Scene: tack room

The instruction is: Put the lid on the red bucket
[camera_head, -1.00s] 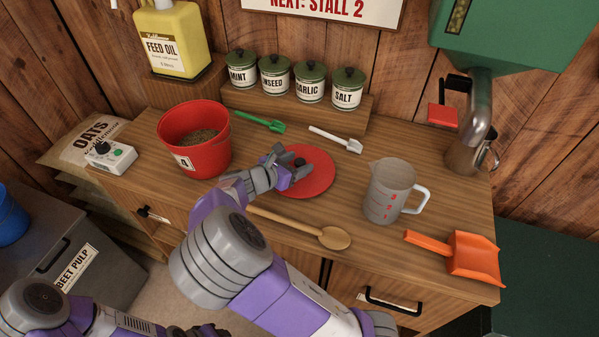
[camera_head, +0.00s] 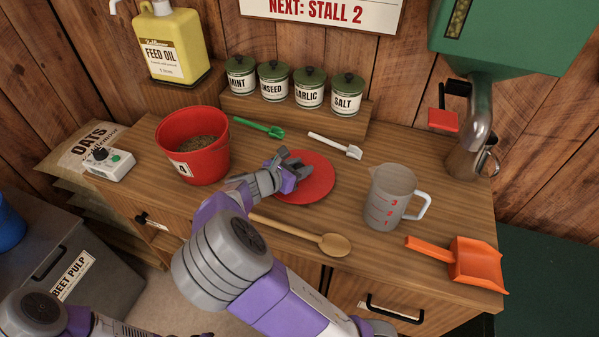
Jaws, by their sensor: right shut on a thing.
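The red bucket (camera_head: 207,163), marked 4, stands upright and uncovered at the left of the wooden counter, with grainy feed inside. The flat round red lid (camera_head: 317,188) lies on the counter to its right, apart from it. My right gripper (camera_head: 291,167) reaches over the lid from the left and is shut on its knob, which the fingers mostly hide. The lid looks level and still on or very near the counter. Of my left arm only links show at the lower left; its gripper is out of view.
A wooden spoon (camera_head: 330,243) lies in front, a measuring jug (camera_head: 385,198) and orange scoop (camera_head: 472,264) to the right. A control box (camera_head: 110,163) sits left of the bucket. Canisters (camera_head: 308,92) line the back shelf.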

